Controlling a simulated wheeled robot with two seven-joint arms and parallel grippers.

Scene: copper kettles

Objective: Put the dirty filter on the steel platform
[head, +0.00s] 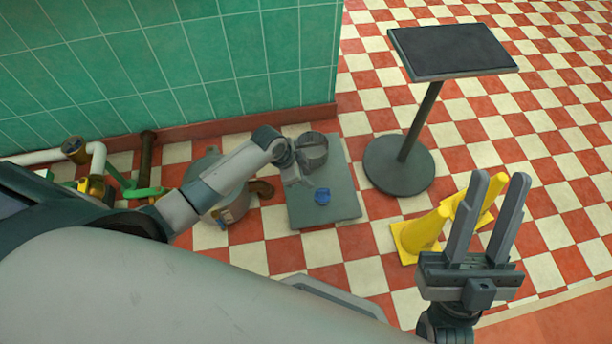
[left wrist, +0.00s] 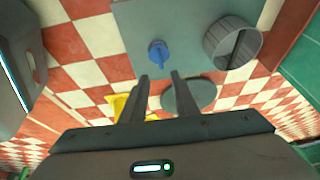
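A grey ribbed cylinder (head: 313,151), which looks like the dirty filter, stands at the far edge of a flat grey square platform (head: 340,207) on the floor. In the left wrist view, the filter (left wrist: 233,43) shows ribbed sides and a dark slot across its top, with the platform (left wrist: 185,20) under it. My left gripper (head: 297,174) is just beside the filter, over the platform. In the left wrist view its two fingers (left wrist: 158,78) are apart with nothing between them. My right gripper (head: 499,178) is open and empty, raised at the right.
A small blue part (head: 322,196) sits on the platform. A black-topped pedestal table (head: 455,50) stands behind to the right. Yellow cones (head: 423,234) stand at the right. Pipes (head: 95,165) and a grey housing (head: 235,205) are at the left by the green wall.

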